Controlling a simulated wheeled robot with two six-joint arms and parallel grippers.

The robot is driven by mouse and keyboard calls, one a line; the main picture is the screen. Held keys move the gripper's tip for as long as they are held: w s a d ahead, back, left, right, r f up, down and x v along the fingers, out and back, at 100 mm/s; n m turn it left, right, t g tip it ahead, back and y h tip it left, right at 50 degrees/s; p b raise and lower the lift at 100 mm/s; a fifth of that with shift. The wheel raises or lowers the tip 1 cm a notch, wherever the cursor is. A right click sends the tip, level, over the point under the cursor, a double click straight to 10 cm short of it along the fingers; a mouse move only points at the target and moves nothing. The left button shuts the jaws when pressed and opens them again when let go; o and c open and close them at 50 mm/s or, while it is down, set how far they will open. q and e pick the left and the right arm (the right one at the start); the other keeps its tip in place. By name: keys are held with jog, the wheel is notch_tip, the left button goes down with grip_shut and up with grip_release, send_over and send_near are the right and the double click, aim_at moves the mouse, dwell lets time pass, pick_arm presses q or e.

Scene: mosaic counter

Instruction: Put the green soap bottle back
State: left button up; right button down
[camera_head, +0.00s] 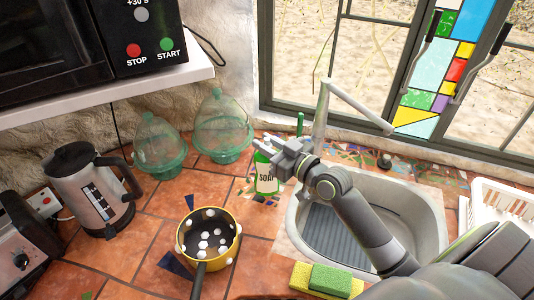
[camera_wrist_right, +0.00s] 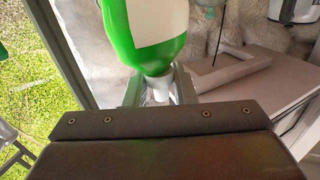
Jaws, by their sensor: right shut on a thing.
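The green soap bottle (camera_head: 266,183) with its white SOAP label is just left of the sink, upright in the head view. My right gripper (camera_head: 270,149) is shut on its upper end. In the right wrist view the green bottle (camera_wrist_right: 146,30) fills the top centre, with its pale cap end between the fingers of my right gripper (camera_wrist_right: 160,88). I cannot tell whether its base touches the counter. My left gripper is not in view.
The sink (camera_head: 420,215) is right of the bottle, with the faucet (camera_head: 321,115) behind. Two glass domes (camera_head: 222,125) (camera_head: 160,145) and a kettle (camera_head: 90,190) stand left. Sponges (camera_head: 330,280) lie at the front.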

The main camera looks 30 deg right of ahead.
aim_at(267, 168)
jog(key=shift+f+b, duration=0.3)
jog(key=shift+f, duration=0.9)
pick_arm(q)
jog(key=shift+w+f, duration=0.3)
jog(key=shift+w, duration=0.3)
pick_arm(e)
jog(key=shift+f, duration=0.15)
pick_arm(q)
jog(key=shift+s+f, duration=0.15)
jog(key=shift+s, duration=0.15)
pick_arm(e)
jog(key=c, duration=1.2)
grip_release()
jog(key=shift+s, duration=0.1)
